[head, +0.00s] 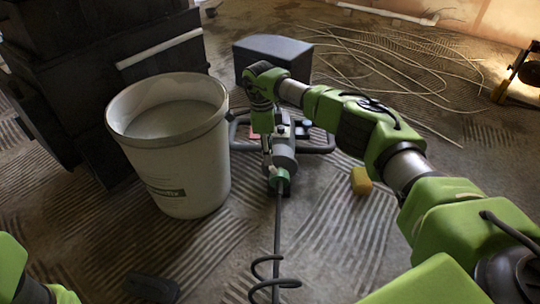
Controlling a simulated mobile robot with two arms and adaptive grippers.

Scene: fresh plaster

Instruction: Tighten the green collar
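The green collar (280,175) sits at the near end of the grey mixer body (284,154), where the dark shaft (277,225) begins. The mixer lies on the floor, with its shaft and spiral paddle (270,272) pointing toward me. My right gripper (267,158) points down at the left side of the mixer body, just behind the collar. Its fingers are small and overlap the mixer, so I cannot tell whether they are open, shut or touching. Only green and dark parts of my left arm show at the bottom left; its gripper is out of view.
A white bucket (190,165) with pale plaster stands close left of the mixer. A yellow sponge (360,181) lies to the right. A grey box (272,52) stands behind. Black crates (60,75) are at the left. A loose cable (390,60) lies across the back floor.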

